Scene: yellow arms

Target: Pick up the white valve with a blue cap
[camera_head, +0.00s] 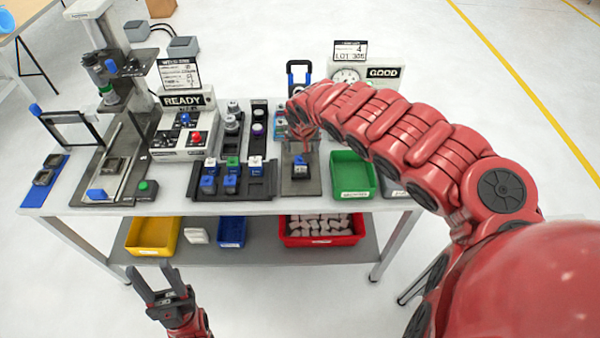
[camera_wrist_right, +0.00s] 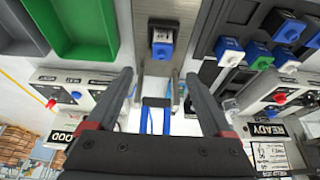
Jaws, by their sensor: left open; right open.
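Several valves with blue caps are in view. One blue-capped valve (camera_head: 300,167) sits alone in a grey fixture (camera_head: 314,187) at the table's front. In the right wrist view this valve (camera_wrist_right: 162,44) shows just beyond the fingertips, roughly centred between them. My right gripper (camera_wrist_right: 160,76) is open and empty, apart from the valve. My left gripper (camera_head: 155,276) is open and empty, in front of the table.
A green bin (camera_head: 352,178) stands right of the fixture. A READY control box (camera_head: 186,132) stands behind left, and a GOOD box (camera_head: 385,78) behind right. Yellow (camera_head: 152,236), blue (camera_head: 231,232) and red (camera_head: 320,240) bins are on the lower shelf. My right arm covers part of the table's right side.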

